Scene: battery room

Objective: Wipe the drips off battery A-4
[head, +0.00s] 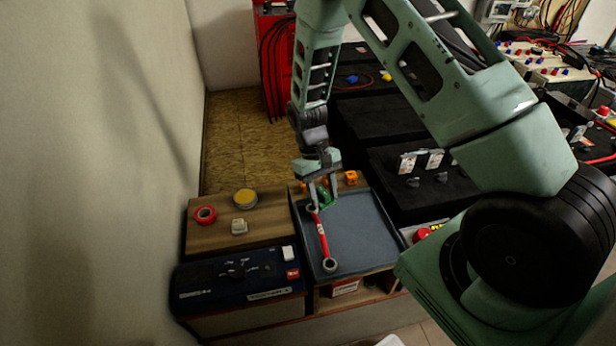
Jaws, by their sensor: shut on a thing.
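A dark blue battery (215,278) stands at the lower left, with a pale label on its front too small to read surely. Several dark spots or small parts (235,268) lie on its top; I cannot tell which are drips. My gripper (323,203) points down over the back left of a grey-blue tray (365,235), right of and behind the battery. It is shut on a small bright green thing (326,195), mostly hidden between the fingers. A red-handled wrench (322,240) lies in the tray, its upper end close to the fingertips.
A wooden top (215,222) behind the battery bears a red tape roll (205,215), a yellow-topped round tin (245,197) and a small pale block (239,227). Orange pieces (351,177) sit at the tray's back edge. Black batteries (390,130) stand behind right; a wall rises left.

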